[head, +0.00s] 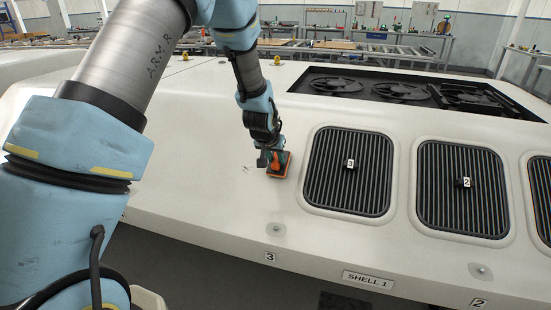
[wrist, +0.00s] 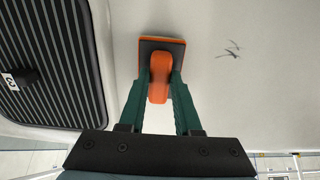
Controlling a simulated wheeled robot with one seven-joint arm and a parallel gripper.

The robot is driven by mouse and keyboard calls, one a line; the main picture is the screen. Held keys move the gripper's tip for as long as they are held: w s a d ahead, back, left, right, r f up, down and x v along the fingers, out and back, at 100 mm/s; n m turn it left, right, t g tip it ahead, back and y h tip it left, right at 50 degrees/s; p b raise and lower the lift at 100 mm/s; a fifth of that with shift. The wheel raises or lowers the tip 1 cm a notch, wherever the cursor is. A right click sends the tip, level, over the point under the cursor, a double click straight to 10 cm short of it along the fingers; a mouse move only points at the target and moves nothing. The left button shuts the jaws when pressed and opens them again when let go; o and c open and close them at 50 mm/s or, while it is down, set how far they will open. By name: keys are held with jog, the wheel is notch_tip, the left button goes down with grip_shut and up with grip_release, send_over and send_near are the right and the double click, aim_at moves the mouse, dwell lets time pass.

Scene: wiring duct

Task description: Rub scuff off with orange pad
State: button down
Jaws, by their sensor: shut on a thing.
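An orange pad (wrist: 160,43) with a dark layer and an orange handle is held in my gripper (wrist: 159,88). The green fingers are shut on its handle. In the head view the pad (head: 283,165) is at or just above the white shell surface, left of grille 3; I cannot tell whether it touches. The scuff (wrist: 229,49) is a small cluster of dark marks on the white shell, to the right of the pad in the wrist view. In the head view the scuff (head: 246,168) lies a little left of my gripper (head: 271,158). The pad is apart from it.
Grille 3 (head: 349,171) and grille 2 (head: 461,190) sit in the white shell (head: 200,190) to the right. A dark recess with fans (head: 400,90) lies behind them. The shell's front edge bears a label, SHELL 1 (head: 368,279). The surface around the scuff is clear.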

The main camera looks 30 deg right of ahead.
jog(key=shift+w+d+f, duration=0.1)
jog(key=shift+w+f, duration=0.05)
jog(key=shift+f, duration=0.1)
dwell(0.4)
